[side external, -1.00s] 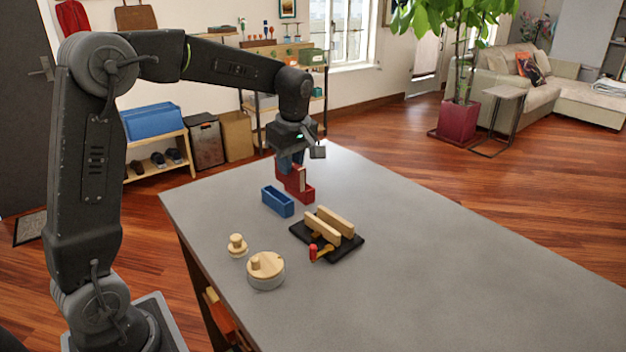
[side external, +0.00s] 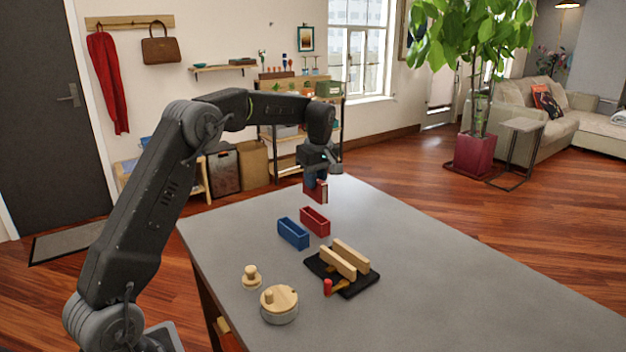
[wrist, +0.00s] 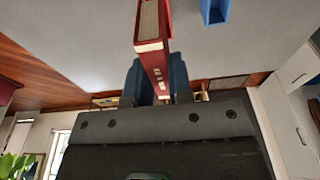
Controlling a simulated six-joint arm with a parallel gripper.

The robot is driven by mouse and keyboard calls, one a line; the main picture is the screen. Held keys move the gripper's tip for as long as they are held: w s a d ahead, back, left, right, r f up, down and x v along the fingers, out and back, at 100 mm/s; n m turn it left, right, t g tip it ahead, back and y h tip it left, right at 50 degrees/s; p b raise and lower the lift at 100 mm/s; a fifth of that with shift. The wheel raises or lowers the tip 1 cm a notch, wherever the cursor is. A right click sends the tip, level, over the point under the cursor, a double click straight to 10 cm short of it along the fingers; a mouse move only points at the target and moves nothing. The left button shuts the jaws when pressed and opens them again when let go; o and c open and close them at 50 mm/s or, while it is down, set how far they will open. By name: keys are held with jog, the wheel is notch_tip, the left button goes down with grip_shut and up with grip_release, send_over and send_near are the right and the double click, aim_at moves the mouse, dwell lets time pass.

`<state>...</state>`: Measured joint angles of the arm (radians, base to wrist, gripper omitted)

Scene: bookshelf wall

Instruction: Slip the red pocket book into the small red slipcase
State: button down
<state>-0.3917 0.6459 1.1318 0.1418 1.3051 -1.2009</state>
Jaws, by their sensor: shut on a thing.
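My gripper (side external: 315,178) is shut on the red pocket book (side external: 318,192), which hangs below the fingers. In the wrist view the book (wrist: 149,60) stands between the two blue fingers (wrist: 157,82), its pale page edges showing. The small red slipcase (side external: 315,221) stands on the grey table, open at the top and seemingly empty. In the side view the book shows above it with a gap between, apart from it.
A blue slipcase (side external: 293,233) stands close beside the red one; it also shows in the wrist view (wrist: 215,10). A black base with wooden blocks (side external: 345,270), a red-ended tool (side external: 328,287), a round lidded pot (side external: 279,303) and a wooden knob (side external: 251,277) are nearer. The table's right side is clear.

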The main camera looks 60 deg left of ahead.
aim_at(315, 200)
jog(key=shift+f, duration=0.1)
jog(key=shift+f, duration=1.85)
jog(key=shift+f, duration=0.25)
jog(key=shift+f, duration=1.05)
jog(key=shift+f, duration=0.35)
jog(key=shift+f, duration=0.65)
jog(key=c, duration=0.5)
grip_release()
jog(key=shift+c, duration=0.2)
jog(key=shift+r, duration=0.15)
